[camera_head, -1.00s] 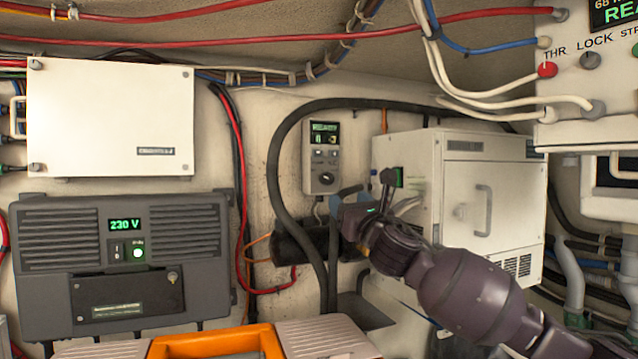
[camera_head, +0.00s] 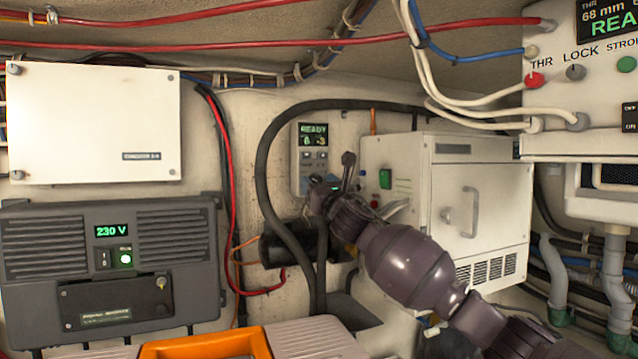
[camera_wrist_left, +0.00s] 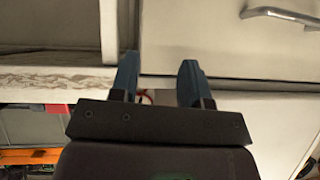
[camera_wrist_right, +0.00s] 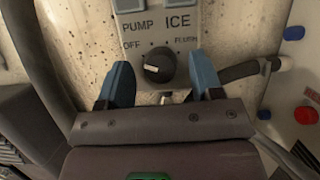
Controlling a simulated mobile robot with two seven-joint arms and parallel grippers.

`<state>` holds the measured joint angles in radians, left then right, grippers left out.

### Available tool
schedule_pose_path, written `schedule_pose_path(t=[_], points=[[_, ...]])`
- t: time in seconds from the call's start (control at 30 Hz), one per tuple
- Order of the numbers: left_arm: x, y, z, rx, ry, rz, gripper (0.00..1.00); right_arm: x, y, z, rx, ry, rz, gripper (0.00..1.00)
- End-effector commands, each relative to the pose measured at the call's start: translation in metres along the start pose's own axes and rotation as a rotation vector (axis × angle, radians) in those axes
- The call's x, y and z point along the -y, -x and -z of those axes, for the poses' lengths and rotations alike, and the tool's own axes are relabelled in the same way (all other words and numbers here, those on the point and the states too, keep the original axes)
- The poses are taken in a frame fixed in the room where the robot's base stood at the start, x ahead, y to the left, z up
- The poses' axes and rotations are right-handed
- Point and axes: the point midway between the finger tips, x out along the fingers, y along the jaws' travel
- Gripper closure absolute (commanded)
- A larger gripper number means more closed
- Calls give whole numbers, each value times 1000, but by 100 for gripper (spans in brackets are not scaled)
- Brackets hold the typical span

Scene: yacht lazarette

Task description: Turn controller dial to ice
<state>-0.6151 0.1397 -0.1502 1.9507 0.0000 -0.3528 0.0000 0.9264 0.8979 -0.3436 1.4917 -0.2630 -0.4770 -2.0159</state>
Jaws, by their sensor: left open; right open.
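The controller (camera_head: 312,148) is a small grey box on the wall with a green display reading READY. Its lower part is hidden behind my right gripper (camera_head: 330,190) in the head view. In the right wrist view the black dial (camera_wrist_right: 159,65) shows, with its white mark toward the left. OFF and a partly legible label stand beside it, PUMP and ICE above. My right gripper (camera_wrist_right: 162,82) is open, its blue fingers on either side of the dial, with visible gaps. My left gripper (camera_wrist_left: 158,72) is open and empty before white panels; it is not in the head view.
A black hose (camera_head: 263,150) loops left of the controller. A white cabinet (camera_head: 470,195) with a handle stands to its right. A dark 230 V unit (camera_head: 40,290) and a white box (camera_head: 95,120) are at the left. An orange handle (camera_head: 205,343) is at bottom front.

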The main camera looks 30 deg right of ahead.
Motion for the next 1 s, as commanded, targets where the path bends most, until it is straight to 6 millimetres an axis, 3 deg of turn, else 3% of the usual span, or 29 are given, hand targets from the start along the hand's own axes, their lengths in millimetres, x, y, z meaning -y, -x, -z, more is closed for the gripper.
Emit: schedule_pose_path(t=[0.23, 0.57, 1.0], points=[[0, 1, 0, 0, 0, 1, 57, 0, -1, 0, 0, 0, 0, 40], [0, 1, 0, -1, 0, 1, 57, 0, 0, 0, 0, 0, 0, 89], [0, 0, -1, -3, 0, 1, 57, -1, 0, 0, 1, -93, 38, 90]])
